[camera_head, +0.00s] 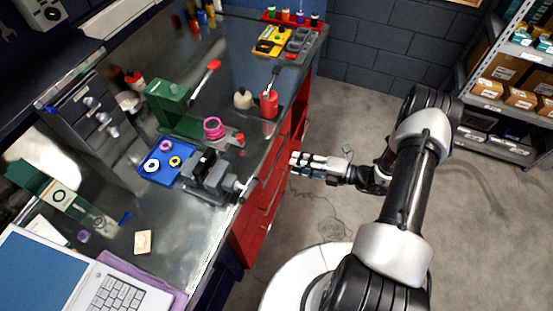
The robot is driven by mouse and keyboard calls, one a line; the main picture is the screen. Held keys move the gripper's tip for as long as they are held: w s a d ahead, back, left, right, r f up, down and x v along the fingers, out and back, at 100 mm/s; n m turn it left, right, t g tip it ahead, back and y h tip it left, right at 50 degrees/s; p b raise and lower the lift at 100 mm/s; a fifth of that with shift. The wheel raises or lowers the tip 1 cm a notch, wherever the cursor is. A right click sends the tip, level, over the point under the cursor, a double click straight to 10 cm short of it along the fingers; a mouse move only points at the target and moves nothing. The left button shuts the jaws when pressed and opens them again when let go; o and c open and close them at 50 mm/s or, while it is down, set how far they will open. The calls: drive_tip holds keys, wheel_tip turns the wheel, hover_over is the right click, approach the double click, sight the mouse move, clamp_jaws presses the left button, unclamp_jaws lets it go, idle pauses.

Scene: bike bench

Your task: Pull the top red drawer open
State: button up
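The red drawer cabinet (248,247) stands under the front edge of the metal-topped workbench, its front seen steeply from above. The top red drawer (264,182) lies just below the bench edge, and its face is strongly foreshortened. I cannot tell whether it stands out at all. My gripper (297,161) points left toward the cabinet front, with its fingertips close to the red face near the bench edge. I cannot tell whether they touch a handle. The finger gap is too small to read.
A grey vise (211,180) sits at the bench edge, its handle reaching over the drawers. A blue tray (160,163), a red bottle (269,104) and a laptop (50,275) are on the bench. Shelving (500,100) stands at the right. Grey floor (345,110) is open between.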

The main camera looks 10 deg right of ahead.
sight(277, 158)
drive_tip(key=b+x, duration=0.1)
drive_tip(key=x, duration=0.7)
drive_tip(key=shift+w+a, duration=0.2)
drive_tip(key=shift+a, duration=0.05)
drive_tip(key=shift+c, duration=0.5)
clamp_jaws()
